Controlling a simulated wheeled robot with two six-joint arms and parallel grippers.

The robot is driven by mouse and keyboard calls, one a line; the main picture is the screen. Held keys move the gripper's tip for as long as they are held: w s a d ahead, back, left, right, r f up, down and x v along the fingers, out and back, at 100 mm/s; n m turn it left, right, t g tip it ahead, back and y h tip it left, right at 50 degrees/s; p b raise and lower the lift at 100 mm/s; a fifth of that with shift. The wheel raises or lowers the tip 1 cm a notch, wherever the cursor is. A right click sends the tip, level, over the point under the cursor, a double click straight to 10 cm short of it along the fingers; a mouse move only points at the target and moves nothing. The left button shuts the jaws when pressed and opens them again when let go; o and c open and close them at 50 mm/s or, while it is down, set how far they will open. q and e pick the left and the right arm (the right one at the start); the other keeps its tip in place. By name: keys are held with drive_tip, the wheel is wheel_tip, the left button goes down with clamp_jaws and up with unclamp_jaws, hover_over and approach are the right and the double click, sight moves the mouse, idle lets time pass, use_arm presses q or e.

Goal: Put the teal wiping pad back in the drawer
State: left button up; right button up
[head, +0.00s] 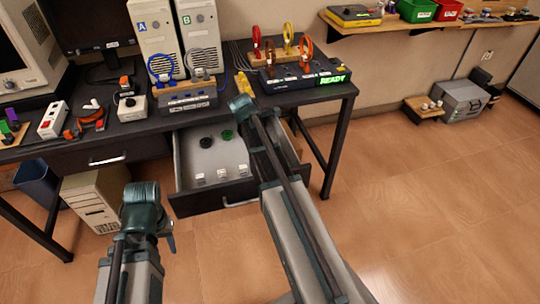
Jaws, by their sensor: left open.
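The open drawer (184,190) under the dark desk holds a black disc (206,142), a green disc (227,135) and several small white labels near its front. I cannot make out a teal wiping pad with certainty. My left gripper (170,241) is mostly hidden behind its own wrist. It is open, in front of and to the lower left of the drawer. My right arm reaches over the right part of the drawer to the desk edge and hides that part. Its gripper fingers do not show.
The desk (100,138) carries a blue cable stand (188,100), a dark box with a green READY display (331,79), red and black tools, and two computer towers (160,35). A beige tower (95,200) and a blue bin (37,182) stand below.

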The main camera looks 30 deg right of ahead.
drive_tip(key=shift+f, duration=0.2)
drive_tip(key=shift+f+b, duration=0.45)
drive_tip(key=shift+f, duration=0.1)
drive_tip(key=shift+f, duration=0.1)
drive_tip(key=o, duration=0.9)
